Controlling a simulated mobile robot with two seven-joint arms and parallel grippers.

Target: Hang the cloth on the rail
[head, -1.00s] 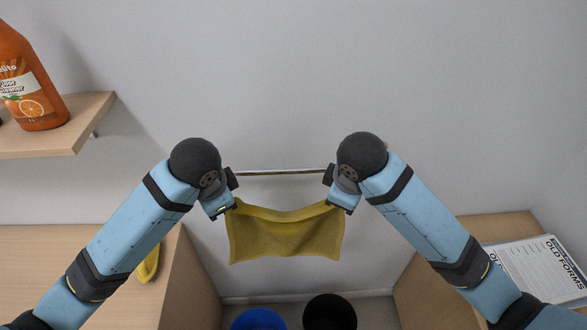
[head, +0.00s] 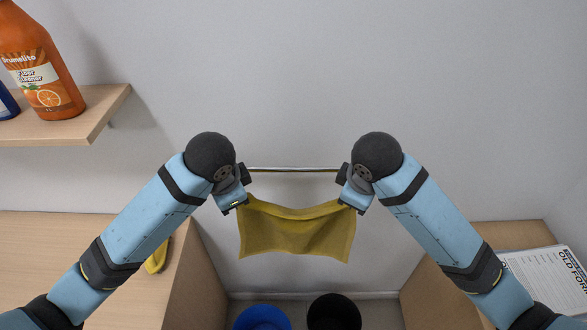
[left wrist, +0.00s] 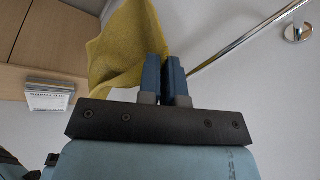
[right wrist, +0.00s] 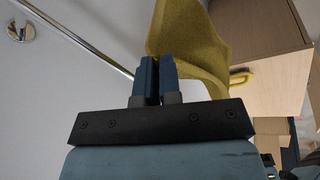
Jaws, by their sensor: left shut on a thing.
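The yellow cloth (head: 297,235) hangs spread between my two grippers, held by its top corners, its top edge sagging a little. It also shows in the left wrist view (left wrist: 125,45) and the right wrist view (right wrist: 190,40). My left gripper (head: 241,206) is shut on one top corner. My right gripper (head: 352,205) is shut on the other. The metal rail (head: 295,169) runs across the wall and appears just above the cloth in the head view; both its ends are hidden behind my wrists there. The cloth is not draped over the rail.
A wall shelf (head: 75,130) at left holds an orange cleaner bottle (head: 45,75). Wooden counters flank the gap; a yellow item (head: 156,258) is on the left one, a forms sheet (head: 545,278) on the right. Blue (head: 262,318) and black (head: 334,312) bins stand below.

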